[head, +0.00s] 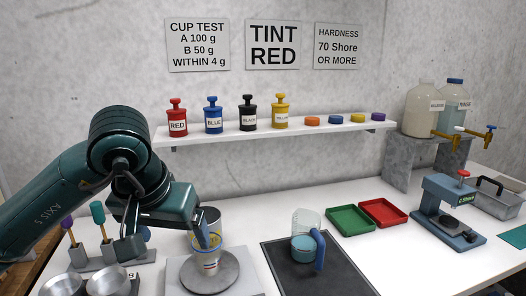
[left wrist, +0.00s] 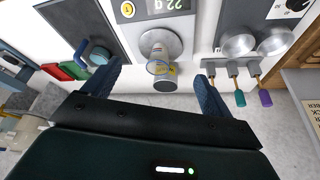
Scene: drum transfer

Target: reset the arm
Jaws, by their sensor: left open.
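My left arm comes in from the left in the head view. Its open left gripper (head: 203,234) is over the scale, close to a clear cup (head: 210,267) with a coloured band. The cup stands on the round scale plate (head: 226,277). A grey cylinder (head: 211,213) shows just behind or above the cup; I cannot tell how they join. In the left wrist view the open fingers (left wrist: 159,72) are spread wide either side of the cup (left wrist: 158,64) and the grey cylinder (left wrist: 168,84), with nothing visibly gripped. My right gripper is not in view.
A clear jug with blue handle (head: 305,248) stands on a dark mat (head: 345,280). Green (head: 349,219) and red (head: 383,212) trays lie behind. A tester (head: 448,208) stands at right. Colour bottles line the wall shelf (head: 220,136). Metal bowls (head: 108,281) sit front left.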

